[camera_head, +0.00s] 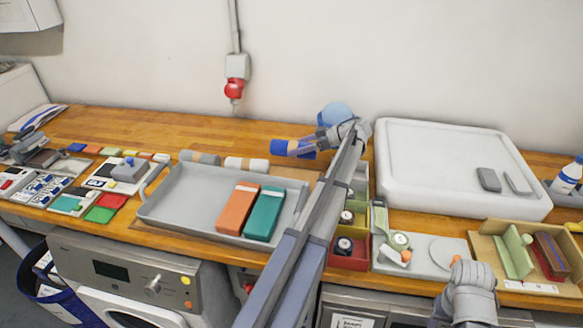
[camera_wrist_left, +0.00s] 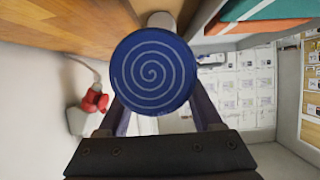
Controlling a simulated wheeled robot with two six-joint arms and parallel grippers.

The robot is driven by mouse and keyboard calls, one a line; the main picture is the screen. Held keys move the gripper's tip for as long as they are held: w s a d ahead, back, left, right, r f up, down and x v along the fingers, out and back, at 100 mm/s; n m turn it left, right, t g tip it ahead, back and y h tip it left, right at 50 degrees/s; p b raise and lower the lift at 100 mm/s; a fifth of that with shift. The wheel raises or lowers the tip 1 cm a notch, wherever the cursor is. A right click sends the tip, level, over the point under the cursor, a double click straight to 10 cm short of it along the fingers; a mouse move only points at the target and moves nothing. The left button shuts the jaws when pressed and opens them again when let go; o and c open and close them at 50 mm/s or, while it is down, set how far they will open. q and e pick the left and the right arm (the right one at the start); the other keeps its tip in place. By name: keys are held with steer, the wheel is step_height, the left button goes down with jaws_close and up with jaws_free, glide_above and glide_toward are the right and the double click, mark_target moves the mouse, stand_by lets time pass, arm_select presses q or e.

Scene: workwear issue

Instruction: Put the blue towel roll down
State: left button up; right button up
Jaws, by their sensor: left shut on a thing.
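The blue towel roll (camera_head: 304,148) is held lengthwise between the fingers of my left gripper (camera_head: 308,146), behind the right end of the grey tray. Its spiral-patterned blue end (camera_wrist_left: 152,72) faces the camera in the left wrist view, with a finger on either side. A white roll (camera_head: 246,164) and a grey roll (camera_head: 199,157) lie to its left along the tray's back edge. I cannot tell whether the blue roll touches the surface. Of my right arm, only a grey part shows at the lower right; its fingertips are not visible.
The grey tray (camera_head: 180,206) holds an orange box (camera_head: 238,207) and a teal box (camera_head: 264,213). My left arm crosses the counter beside small bins (camera_head: 350,262). A large white slab (camera_head: 440,165) stands right. Bare wooden counter (camera_head: 170,128) lies behind the rolls, before the wall.

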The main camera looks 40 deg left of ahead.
arm_select(q)
steer(key=b, duration=0.4)
glide_above(297, 175)
step_height(297, 175, down, 5)
steer(key=shift+d+f, duration=0.1)
steer(key=shift+f, duration=0.05)
steer(key=shift+f+b, duration=0.1)
steer(key=shift+b, duration=0.25)
step_height(297, 175, down, 4)
steer(key=b, duration=0.3)
steer(key=shift+r, duration=0.25)
steer(key=shift+f+b, duration=0.2)
steer(key=shift+b, duration=0.2)
steer(key=o, duration=1.4)
steer(key=shift+o, duration=0.2)
steer(key=shift+r, duration=0.15)
